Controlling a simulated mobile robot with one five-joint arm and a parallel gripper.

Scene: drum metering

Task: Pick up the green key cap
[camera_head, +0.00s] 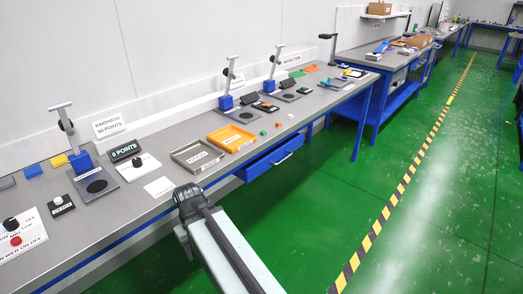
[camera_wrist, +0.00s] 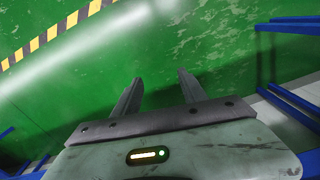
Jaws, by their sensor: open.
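A small green piece, which looks like the green key cap (camera_head: 263,132), sits on the grey bench top to the right of the orange tray. It is too small to make out its shape. My gripper (camera_wrist: 160,76) shows in the wrist view with its two fingers apart and nothing between them. It points at the green floor, and the key cap is not in that view. In the head view my arm is in front of the bench, and my gripper's fingers cannot be made out there.
The orange tray (camera_head: 231,137) and a grey metal tray (camera_head: 198,155) stand near the bench's front edge. A small orange piece (camera_head: 278,124) lies beside the green one. Several test stands, one with a blue base (camera_head: 82,163), line the back. A blue drawer (camera_head: 270,160) hangs below.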

